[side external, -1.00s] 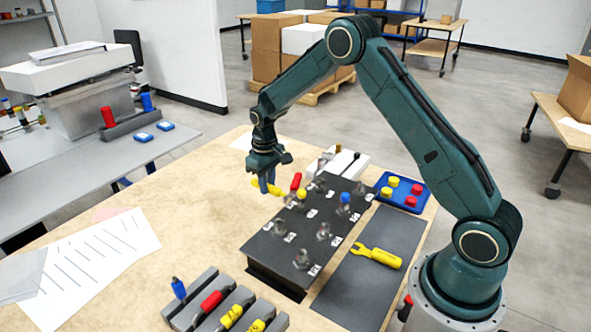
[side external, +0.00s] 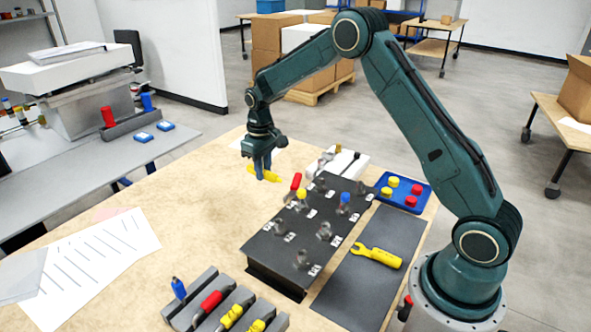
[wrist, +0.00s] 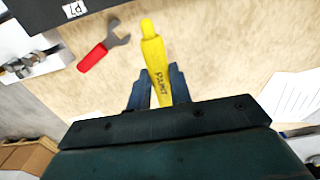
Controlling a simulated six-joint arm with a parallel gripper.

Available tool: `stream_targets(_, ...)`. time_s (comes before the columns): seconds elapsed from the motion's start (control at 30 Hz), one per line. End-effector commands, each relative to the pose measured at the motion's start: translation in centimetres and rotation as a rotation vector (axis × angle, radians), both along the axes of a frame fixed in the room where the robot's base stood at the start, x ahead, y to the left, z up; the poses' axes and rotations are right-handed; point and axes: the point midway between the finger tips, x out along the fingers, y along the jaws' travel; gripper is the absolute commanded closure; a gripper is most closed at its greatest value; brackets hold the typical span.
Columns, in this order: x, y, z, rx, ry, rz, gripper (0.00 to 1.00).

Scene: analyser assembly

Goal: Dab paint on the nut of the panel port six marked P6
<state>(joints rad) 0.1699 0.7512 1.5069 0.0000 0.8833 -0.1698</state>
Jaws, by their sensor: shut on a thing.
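My gripper (side external: 262,168) is shut on a yellow paint marker (wrist: 156,60), which reads PAINT in the wrist view. The marker also shows in the side view (side external: 272,176), held above the wooden table beyond the panel's far left edge, apart from the panel. The black panel (side external: 285,250) carries several metal ports with small white labels, one with a yellow cap and one with a blue cap. In the wrist view a label reading P7 (wrist: 73,9) shows at the panel's edge. I cannot make out the P6 label or its nut.
A red-handled spanner (wrist: 92,57) lies on the table beside the panel. A yellow spanner (side external: 376,256) lies on a dark mat (side external: 345,295). A blue tray (side external: 381,198) holds yellow and red caps. A grey rack (side external: 180,314) stands in front.

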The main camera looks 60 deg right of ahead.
Motion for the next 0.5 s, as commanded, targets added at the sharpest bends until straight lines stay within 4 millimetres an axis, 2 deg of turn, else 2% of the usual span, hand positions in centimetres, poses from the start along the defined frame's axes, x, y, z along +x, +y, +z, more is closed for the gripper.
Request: stream_targets(0.5, 0.0, 0.0, 5.3, 0.000, -0.002, 0.000, 1.00)
